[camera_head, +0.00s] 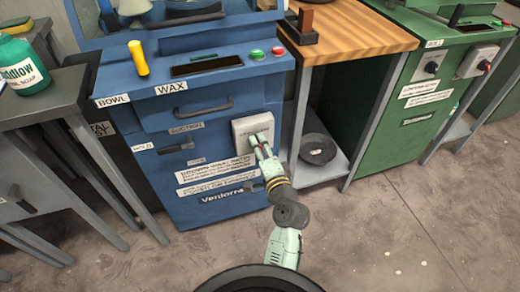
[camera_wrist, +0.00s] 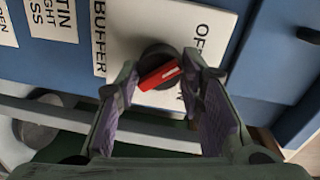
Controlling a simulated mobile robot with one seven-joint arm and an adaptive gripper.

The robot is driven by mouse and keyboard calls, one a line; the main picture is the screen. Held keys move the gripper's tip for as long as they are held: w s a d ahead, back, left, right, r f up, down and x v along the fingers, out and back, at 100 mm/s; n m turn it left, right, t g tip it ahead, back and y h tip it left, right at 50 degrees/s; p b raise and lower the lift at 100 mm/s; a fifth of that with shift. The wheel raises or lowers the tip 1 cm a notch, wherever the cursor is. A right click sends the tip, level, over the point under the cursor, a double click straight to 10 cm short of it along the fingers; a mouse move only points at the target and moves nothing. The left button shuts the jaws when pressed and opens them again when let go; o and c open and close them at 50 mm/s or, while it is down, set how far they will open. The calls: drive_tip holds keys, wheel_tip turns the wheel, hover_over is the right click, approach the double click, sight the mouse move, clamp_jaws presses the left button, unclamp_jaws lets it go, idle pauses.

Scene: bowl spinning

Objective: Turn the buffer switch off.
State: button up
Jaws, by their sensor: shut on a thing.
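The buffer switch is a black round knob with a red pointer handle (camera_wrist: 158,76), on a white plate labelled "BUFFER" and "OFF" in the wrist view. The red handle lies slanted, its right end higher, towards the "OF…" lettering, which is partly cut off. In the head view the white switch plate (camera_head: 240,127) is on the blue machine's front, and my gripper hides most of the knob. My gripper (camera_head: 261,143) reaches the plate from below. In the wrist view my gripper (camera_wrist: 160,72) has one fingertip on each side of the red handle, shut on it.
The blue machine (camera_head: 215,100) carries a yellow-handled lever (camera_head: 138,58), plus green and red buttons. A wooden-topped bench (camera_head: 352,40) with a dark pan (camera_head: 318,149) on its shelf stands right of it. A green machine (camera_head: 405,120) stands further right. Floor in front is clear.

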drive_tip(key=shift+r+n, duration=0.15)
drive_tip(key=shift+n, duration=0.15)
drive_tip(key=o, duration=1.2)
drive_tip(key=shift+c, duration=0.2)
